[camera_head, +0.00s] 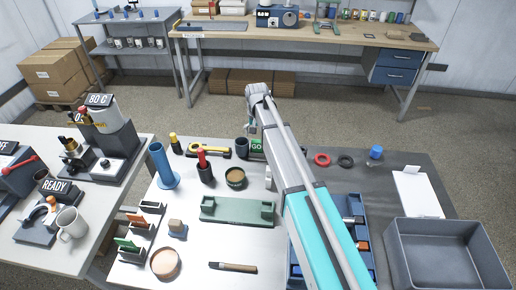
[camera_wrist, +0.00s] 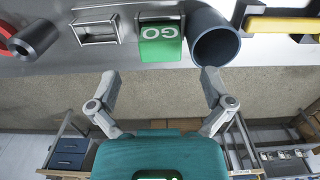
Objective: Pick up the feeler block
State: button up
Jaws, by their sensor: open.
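The feeler block appears to be the green block marked GO (camera_wrist: 160,42), which stands near the table edge in the wrist view. In the head view it shows partly behind my arm (camera_head: 256,147). My gripper (camera_wrist: 159,73) is open and empty, its two fingers spread wide. In the wrist view the block lies ahead of the gap between the fingertips, apart from them. In the head view my gripper (camera_head: 251,124) is at the table's far edge, close to the block.
A dark round cup (camera_wrist: 214,40) stands right beside the block, close to one fingertip. A small metal frame (camera_wrist: 97,30) is on its other side. A yellow-handled tool (camera_head: 212,150) lies left of the cup in the head view. Floor shows beyond the table edge.

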aim_at(257, 141)
jog(key=shift+f+b, duration=2.15)
jog(key=shift+f, duration=0.25)
jog(key=shift+r, duration=0.1)
jog(key=c, duration=1.2)
